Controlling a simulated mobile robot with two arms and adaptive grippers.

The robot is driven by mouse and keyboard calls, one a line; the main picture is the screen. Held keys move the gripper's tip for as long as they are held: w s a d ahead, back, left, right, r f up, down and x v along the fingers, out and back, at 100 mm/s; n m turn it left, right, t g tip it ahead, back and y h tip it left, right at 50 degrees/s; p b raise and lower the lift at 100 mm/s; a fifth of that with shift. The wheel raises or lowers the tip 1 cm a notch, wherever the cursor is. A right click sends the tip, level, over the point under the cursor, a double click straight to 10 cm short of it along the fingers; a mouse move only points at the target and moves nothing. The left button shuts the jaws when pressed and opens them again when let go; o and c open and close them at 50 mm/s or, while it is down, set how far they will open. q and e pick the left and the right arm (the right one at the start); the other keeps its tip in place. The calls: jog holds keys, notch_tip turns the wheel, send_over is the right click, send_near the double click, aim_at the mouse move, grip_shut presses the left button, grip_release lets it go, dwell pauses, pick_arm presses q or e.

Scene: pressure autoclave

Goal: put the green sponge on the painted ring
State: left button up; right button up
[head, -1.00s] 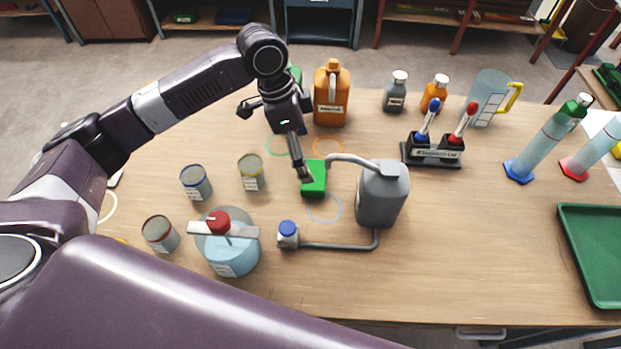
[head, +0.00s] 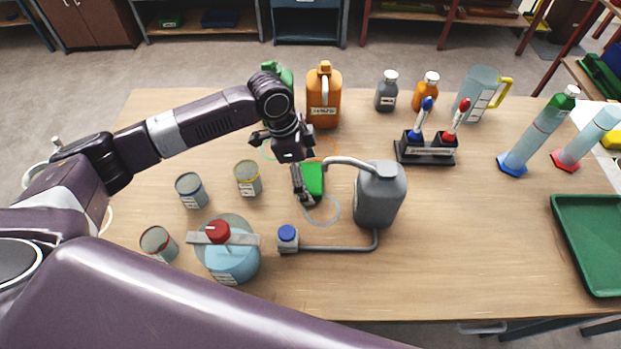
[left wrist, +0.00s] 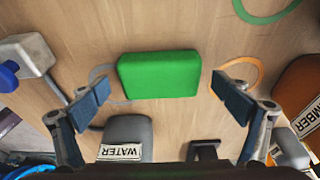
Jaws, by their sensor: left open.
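The green sponge (head: 314,178) lies on the table left of the grey jug. It also shows in the left wrist view (left wrist: 160,75). My left gripper (head: 306,188) is open and empty above the sponge. In the left wrist view its fingers (left wrist: 163,98) are spread wider than the sponge, one toward each end. A pale blue painted ring (head: 322,211) lies just in front of the sponge. In the left wrist view this ring (left wrist: 91,76) is partly hidden by the sponge. An orange ring (left wrist: 260,72) and a green ring (left wrist: 265,21) are painted farther back. My right gripper is out of view.
The grey jug (head: 380,195) stands close right of the sponge, its pipe running to a blue-capped block (head: 288,238). Several cans and a red-capped blue vessel (head: 231,258) stand left. An orange jug (head: 324,97) stands behind. The table's right middle is clear.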

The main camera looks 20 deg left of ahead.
pick_arm(q)
jog(key=c, duration=1)
